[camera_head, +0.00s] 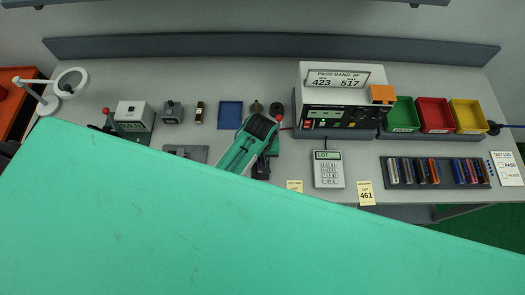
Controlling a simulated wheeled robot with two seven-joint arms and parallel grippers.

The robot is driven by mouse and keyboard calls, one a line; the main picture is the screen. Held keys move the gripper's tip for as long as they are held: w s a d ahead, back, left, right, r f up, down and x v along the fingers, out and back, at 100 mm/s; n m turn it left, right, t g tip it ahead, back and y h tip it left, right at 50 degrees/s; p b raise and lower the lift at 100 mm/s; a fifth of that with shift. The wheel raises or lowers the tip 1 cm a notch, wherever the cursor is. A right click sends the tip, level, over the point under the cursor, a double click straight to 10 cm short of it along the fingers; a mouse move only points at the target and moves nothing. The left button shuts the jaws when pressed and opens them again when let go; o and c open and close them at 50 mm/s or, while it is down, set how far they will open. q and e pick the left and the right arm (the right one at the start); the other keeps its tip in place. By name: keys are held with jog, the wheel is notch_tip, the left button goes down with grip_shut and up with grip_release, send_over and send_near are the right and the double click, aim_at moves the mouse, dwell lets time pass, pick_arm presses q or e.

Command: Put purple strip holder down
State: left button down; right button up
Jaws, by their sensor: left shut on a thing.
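My left gripper (261,158) is over the middle of the bench, at the end of my teal and black wrist. It is shut on a small dark, purplish piece (261,173), which I take as the purple strip holder. Most of that piece is hidden by the wrist, and I cannot tell whether it touches the bench. My right gripper is not in view. My large teal arm link fills the foreground and hides the bench's near left part.
A test box (340,100) reading PASS BAND stands right of the wrist, with green (403,113), red (434,114) and yellow bins (467,115) beside it. A keypad (328,170) and a dark rack of coloured strips (399,184) lie in front. A blue tray (230,115) lies left.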

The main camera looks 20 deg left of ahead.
pick_arm(q)
jog(key=shift+s+r, duration=0.1)
jog(key=shift+s, duration=0.3)
jog(key=c, duration=1.3)
grip_release()
jog(key=shift+w+f, duration=0.2)
jog(key=shift+r, duration=0.6)
notch_tip(320, 180, up, 8)
jog(key=b, duration=0.3)
jog(key=shift+r, duration=0.1)
jog(key=shift+r+p, duration=0.3)
jog(key=shift+r, duration=0.6)
jog(key=shift+r+p, duration=0.45)
jog(key=shift+r, duration=0.25)
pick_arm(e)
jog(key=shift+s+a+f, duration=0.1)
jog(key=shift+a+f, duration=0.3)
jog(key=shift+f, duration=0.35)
